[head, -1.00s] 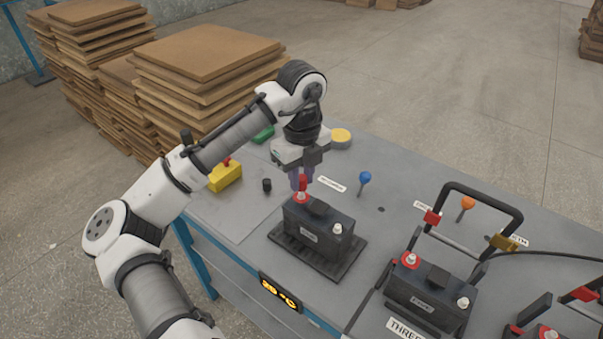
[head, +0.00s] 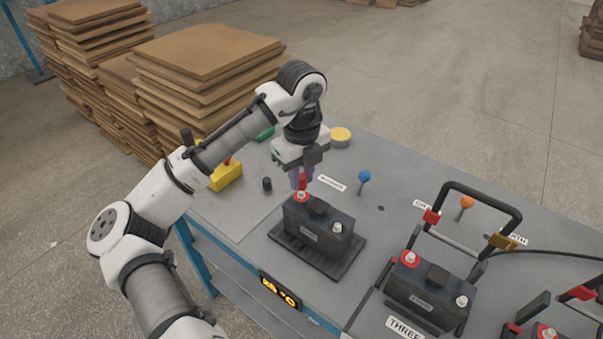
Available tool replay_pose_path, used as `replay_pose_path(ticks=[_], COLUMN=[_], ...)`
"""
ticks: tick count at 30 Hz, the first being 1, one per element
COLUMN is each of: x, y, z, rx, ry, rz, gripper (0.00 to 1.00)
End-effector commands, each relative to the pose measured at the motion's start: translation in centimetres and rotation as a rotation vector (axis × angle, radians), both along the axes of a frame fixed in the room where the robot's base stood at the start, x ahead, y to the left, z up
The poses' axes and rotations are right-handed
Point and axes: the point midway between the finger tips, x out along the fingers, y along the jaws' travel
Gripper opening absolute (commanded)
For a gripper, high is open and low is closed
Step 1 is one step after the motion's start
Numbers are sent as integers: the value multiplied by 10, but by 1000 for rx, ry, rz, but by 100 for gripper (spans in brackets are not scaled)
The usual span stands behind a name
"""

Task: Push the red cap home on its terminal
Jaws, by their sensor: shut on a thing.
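My gripper (head: 301,181) points down over the nearest battery (head: 318,236), above its left terminal. It is shut on the red cap (head: 302,182), a small red piece between the fingertips. The cap is just above or touching the red-ringed terminal (head: 301,197); I cannot tell which. The battery stands upright on a dark ribbed mat (head: 345,264). Its other terminal (head: 336,228), at the right, is bare and pale.
A second battery (head: 425,291) with a black frame stands to the right, with red and brass clamps. A blue-knobbed lever (head: 364,177), a small black cylinder (head: 267,184), a yellow box (head: 226,175) and a yellow disc (head: 341,135) are on the grey bench (head: 230,217).

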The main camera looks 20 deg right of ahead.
Motion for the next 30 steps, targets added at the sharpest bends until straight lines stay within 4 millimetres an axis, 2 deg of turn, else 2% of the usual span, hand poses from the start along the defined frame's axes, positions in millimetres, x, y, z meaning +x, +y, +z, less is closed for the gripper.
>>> replay_pose_path(ticks=[18, 30], x=[0, 0], y=[0, 0], z=[-12, -12], rx=[0, 0], ry=[0, 0], rz=[0, 0], gripper=[2, 2])
